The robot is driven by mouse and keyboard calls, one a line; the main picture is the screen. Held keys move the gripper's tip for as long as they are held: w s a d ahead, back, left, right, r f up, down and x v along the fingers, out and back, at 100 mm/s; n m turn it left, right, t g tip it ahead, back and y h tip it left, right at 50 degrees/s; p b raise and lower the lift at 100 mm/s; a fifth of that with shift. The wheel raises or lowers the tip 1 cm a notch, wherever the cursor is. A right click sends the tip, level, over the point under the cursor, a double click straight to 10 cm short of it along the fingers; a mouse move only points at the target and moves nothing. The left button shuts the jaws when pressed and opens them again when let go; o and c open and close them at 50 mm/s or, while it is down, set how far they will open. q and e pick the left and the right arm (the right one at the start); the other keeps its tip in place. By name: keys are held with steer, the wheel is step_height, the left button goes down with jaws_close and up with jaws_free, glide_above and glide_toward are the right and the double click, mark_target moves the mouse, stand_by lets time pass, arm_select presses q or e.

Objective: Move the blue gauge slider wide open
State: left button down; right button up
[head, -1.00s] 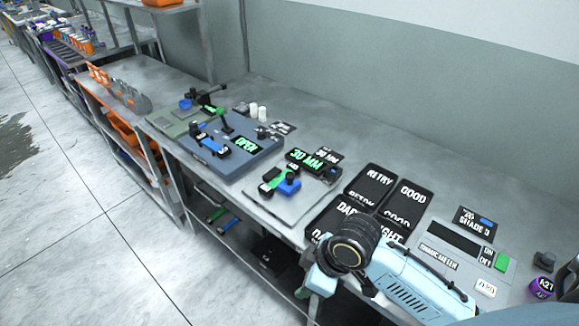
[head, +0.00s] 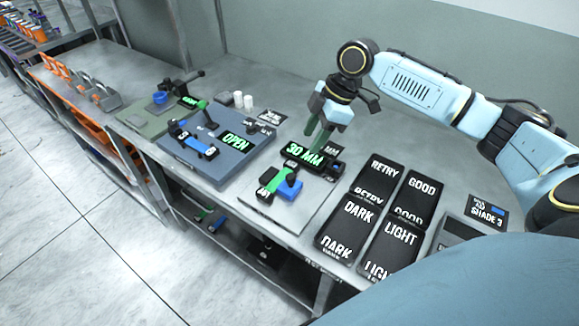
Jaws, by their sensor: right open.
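The blue gauge slider (head: 289,188) sits on a grey plate (head: 318,206) beside a green bar (head: 271,180). A dark display (head: 303,154) behind it reads 30 MM in green. My right gripper (head: 316,138) is open and empty. It points down above the back of the display, behind the blue slider and apart from it. Its fingers partly cover a small label by the display. My left gripper is not in view.
Left of the gauge is a blue-grey base (head: 215,158) with a display reading OPEN (head: 236,140). Dark trays marked RETRY, GOOD, DARK (head: 348,228) and LIGHT stand to the right. The bench behind the trays is clear. A wall runs along the back.

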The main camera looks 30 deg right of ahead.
mark_target(291, 176)
steer(key=x, duration=1.2)
steer(key=shift+a+f, duration=0.2)
steer(key=shift+a, duration=0.05)
steer(key=shift+c, duration=0.5)
jaws_close()
